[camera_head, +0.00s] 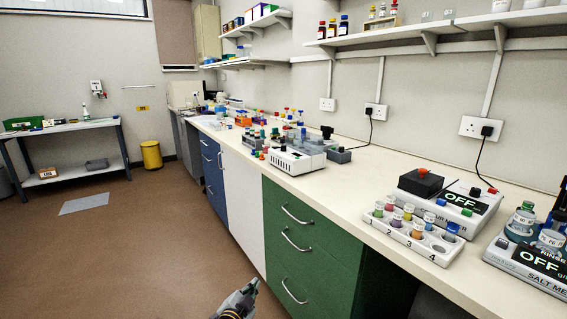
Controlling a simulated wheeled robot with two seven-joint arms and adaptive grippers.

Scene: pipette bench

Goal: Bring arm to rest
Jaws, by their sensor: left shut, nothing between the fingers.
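My left gripper (248,287) shows at the bottom edge of the head view, left of centre. It is shut and empty, low in front of the green drawer cabinet (310,235) and apart from the bench top. Only its front part shows; the rest is cut off by the frame edge. My right gripper is not in view.
The long cream bench (390,178) runs along the right wall. On it stand a numbered rack (392,232) with coloured vials, an "OFF" device (455,203) and a salt meter (530,265).

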